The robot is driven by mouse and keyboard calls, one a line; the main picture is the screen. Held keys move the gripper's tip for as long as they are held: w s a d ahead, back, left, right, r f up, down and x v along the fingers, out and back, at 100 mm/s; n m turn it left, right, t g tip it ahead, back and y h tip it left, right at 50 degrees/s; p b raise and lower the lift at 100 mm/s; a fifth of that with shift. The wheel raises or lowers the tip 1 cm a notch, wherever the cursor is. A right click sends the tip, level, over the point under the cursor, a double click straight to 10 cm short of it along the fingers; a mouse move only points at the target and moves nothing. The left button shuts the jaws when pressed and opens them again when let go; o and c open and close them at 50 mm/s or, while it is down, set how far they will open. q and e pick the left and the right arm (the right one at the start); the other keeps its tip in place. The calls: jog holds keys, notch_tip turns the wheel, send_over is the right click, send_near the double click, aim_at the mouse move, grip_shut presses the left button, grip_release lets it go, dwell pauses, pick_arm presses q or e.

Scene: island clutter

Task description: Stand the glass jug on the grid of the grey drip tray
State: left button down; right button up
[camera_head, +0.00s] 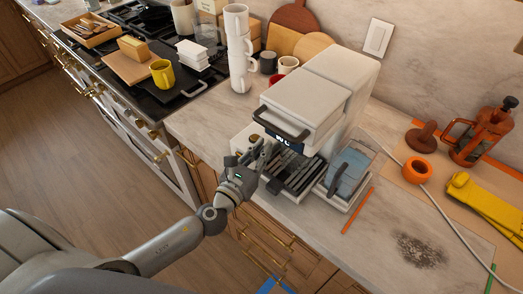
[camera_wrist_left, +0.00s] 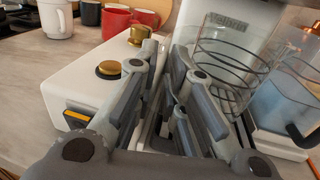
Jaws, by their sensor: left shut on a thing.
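The clear glass jug (camera_wrist_left: 232,58), with dark curved lines across it, shows just beyond my left fingers in the wrist view. In the head view I cannot make it out clearly. My left gripper (camera_head: 262,152) is at the front of the white coffee machine (camera_head: 305,95), by the left end of the drip tray. In the wrist view my left gripper (camera_wrist_left: 165,100) is shut on the jug; its fingers hide the part gripped. The drip tray's dark slatted grid (camera_head: 298,171) lies under the machine's head. Whether the jug's base touches the grid is hidden. My right gripper is out of view.
A blue-tinted container with a dark handle (camera_head: 350,170) stands close right of the drip tray. A white box with a brass knob (camera_wrist_left: 85,88) is close left of my fingers. Stacked white cups (camera_head: 238,50) stand behind left.

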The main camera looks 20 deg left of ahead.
pick_arm(q)
jog(key=shift+f+b, duration=0.3)
dwell(0.4)
jog(key=c, duration=1.4)
grip_release()
jog(key=shift+c, duration=0.2)
jog(key=shift+f, duration=0.1)
jog(key=s+a, duration=0.2)
jog(key=s, duration=1)
jog(key=shift+w, duration=0.1)
